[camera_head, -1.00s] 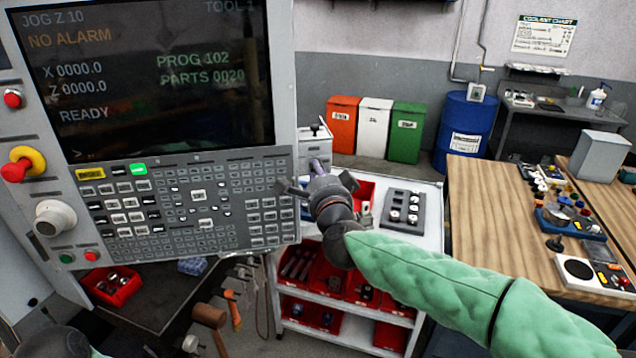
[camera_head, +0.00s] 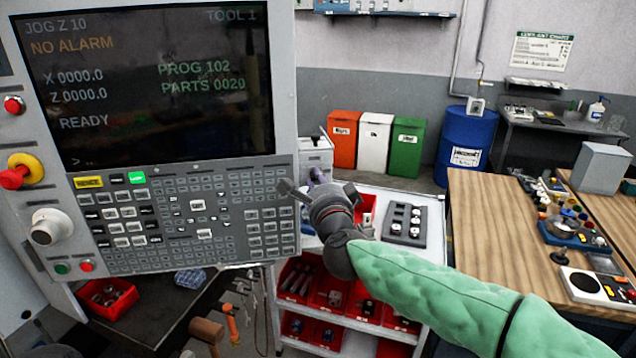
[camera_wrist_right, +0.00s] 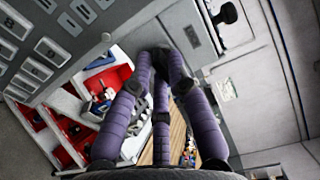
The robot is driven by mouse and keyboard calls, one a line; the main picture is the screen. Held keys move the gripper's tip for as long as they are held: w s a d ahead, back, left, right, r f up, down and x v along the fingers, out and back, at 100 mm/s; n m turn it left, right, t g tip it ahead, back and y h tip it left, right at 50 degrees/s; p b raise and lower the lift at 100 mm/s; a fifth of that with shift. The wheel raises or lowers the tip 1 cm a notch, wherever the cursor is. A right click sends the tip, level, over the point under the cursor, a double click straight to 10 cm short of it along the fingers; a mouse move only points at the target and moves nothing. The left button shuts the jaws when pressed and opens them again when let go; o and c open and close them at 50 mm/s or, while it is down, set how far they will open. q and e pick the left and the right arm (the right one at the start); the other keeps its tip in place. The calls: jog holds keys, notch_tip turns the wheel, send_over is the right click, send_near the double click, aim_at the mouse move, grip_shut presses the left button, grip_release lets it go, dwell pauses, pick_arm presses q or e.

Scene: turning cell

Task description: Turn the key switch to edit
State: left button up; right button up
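The machine control panel (camera_head: 190,262) fills the left of the head view, with a lit screen, a keypad, red buttons and a white dial. I cannot make out the key switch or its edit mark for certain. A grey box (camera_head: 315,152) with a small dark part on top stands just right of the panel. My right gripper (camera_head: 317,174) points away from me in front of this box. In the right wrist view its purple fingers (camera_wrist_right: 160,57) come together at the tips, with nothing clearly held. My left arm shows only as a dark shape at the bottom left.
A white cart (camera_head: 432,230) with red bins and a dark tray (camera_head: 405,222) stands below the right arm. A wooden table (camera_head: 490,220) is at the right. Orange, white and green bins and a blue drum (camera_head: 466,140) stand behind.

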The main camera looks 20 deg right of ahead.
jog(key=shift+o, duration=0.8)
jog(key=s, duration=1.2)
jog(key=shift+a, duration=0.4)
jog(key=shift+f, duration=0.1)
